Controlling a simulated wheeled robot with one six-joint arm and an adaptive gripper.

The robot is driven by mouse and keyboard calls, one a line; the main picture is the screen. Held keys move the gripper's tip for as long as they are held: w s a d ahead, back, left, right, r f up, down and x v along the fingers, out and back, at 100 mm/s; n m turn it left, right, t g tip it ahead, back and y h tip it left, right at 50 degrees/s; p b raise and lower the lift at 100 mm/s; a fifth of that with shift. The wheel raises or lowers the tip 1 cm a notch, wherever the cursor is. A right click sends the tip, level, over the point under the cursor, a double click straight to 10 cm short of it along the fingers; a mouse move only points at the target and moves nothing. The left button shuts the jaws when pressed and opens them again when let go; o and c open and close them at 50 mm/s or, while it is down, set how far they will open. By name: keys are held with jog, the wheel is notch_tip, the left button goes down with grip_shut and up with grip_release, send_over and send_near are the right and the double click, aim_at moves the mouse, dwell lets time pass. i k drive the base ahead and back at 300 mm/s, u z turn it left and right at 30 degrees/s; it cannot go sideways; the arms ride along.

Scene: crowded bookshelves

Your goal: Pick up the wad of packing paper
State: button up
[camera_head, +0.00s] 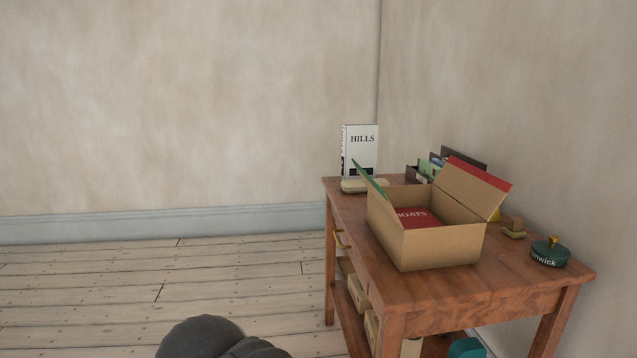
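I cannot make out a wad of packing paper in this view. An open cardboard box (440,247) stands on the wooden table (540,290), its flaps raised. A red book (418,218) marked "BOATS" lies inside it; the box walls hide part of the interior. A low, pale beige thing (353,186) lies on the table behind the box's left side; I cannot tell what it is. My gripper is not in view; only a dark rounded part of my arm shows at the bottom edge.
A white "HILLS" book (360,147) stands upright at the table's back. A dark green lidded item (549,251) and a small wooden block (513,225) sit right of the box. Boxes fill the lower shelf. The plank floor (150,275) at left is clear.

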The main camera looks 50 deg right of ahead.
aim_at(352, 186)
jog(key=z, duration=0.05)
jog(key=i, duration=0.8)
jog(key=z, duration=0.9)
jog(key=i, duration=0.65)
jog(key=z, duration=0.65)
